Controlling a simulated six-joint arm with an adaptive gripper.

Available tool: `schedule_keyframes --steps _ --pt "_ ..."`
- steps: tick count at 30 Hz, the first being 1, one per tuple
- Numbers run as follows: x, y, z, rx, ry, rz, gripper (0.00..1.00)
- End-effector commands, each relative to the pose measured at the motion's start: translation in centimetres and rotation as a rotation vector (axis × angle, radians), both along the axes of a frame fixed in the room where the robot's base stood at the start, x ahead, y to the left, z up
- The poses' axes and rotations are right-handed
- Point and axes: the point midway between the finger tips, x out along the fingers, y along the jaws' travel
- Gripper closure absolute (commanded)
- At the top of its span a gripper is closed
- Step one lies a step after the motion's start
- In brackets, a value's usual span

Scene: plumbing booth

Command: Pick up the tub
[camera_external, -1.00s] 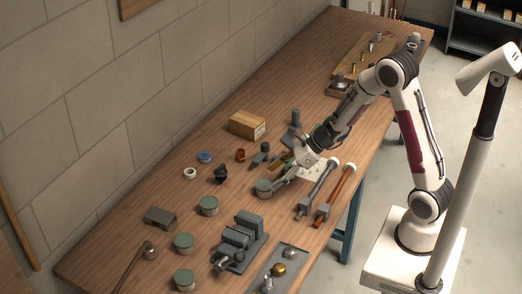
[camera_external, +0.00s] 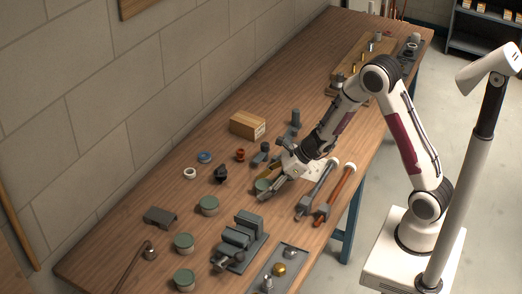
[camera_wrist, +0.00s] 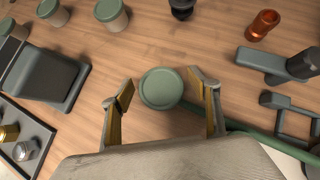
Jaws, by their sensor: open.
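A tub with a green lid (camera_wrist: 160,88) stands upright on the workbench between my fingertips in the wrist view. My gripper (camera_wrist: 161,92) is open, with one finger on each side of the tub. In the external view my gripper (camera_external: 274,184) is low over the bench and partly hides this tub (camera_external: 262,185). Several similar green-lidded tubs stand toward the front of the bench, among them one (camera_external: 209,205) near the middle and one (camera_external: 184,280) near the front edge.
A grey vise (camera_external: 238,238) stands left of the gripper in the wrist view. Pipe wrenches (camera_external: 325,192) lie beside the gripper. A wooden box (camera_external: 247,125), a blue ring (camera_external: 204,157) and a copper fitting (camera_wrist: 262,25) are nearby. A tray (camera_external: 290,258) holds fittings.

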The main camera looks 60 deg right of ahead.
Motion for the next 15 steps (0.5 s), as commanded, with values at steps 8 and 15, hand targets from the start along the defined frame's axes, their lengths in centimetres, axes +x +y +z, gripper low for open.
schedule_keyframes --steps 8,15 --pt "0.05 0.0 -0.04 0.0 0.0 0.0 0.39" --pt "0.04 0.0 -0.04 0.0 0.0 0.0 0.39"
